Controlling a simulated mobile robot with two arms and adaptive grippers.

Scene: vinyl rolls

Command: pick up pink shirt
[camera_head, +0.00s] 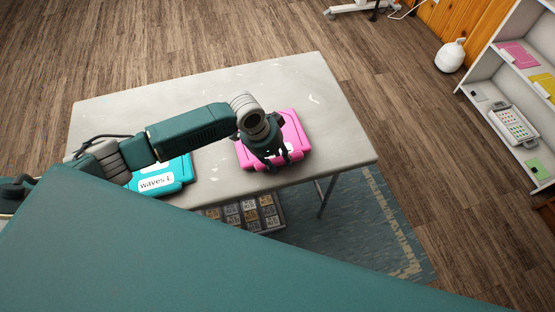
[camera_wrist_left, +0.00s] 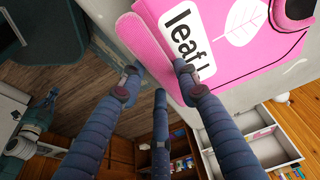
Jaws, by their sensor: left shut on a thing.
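The pink shirt (camera_head: 295,130) is a folded, bright pink bundle near the right front of the grey table (camera_head: 330,120). In the left wrist view the pink shirt (camera_wrist_left: 232,78) shows a white label reading "leaf" and a white leaf print. My left gripper (camera_head: 277,160) reaches over it from the left, with its fingers down at the front edge. In the left wrist view the left gripper (camera_wrist_left: 156,80) has its fingers at the shirt's edge, shut on it. The shirt seems to lie flat at table height. My right gripper is not in view.
A teal folded shirt (camera_head: 178,172) labelled "waves L" lies left on the table, under my left arm. A crate of small patterned items (camera_head: 242,214) sits below the table. A white shelf (camera_head: 483,70) stands at the right. The table's back is clear.

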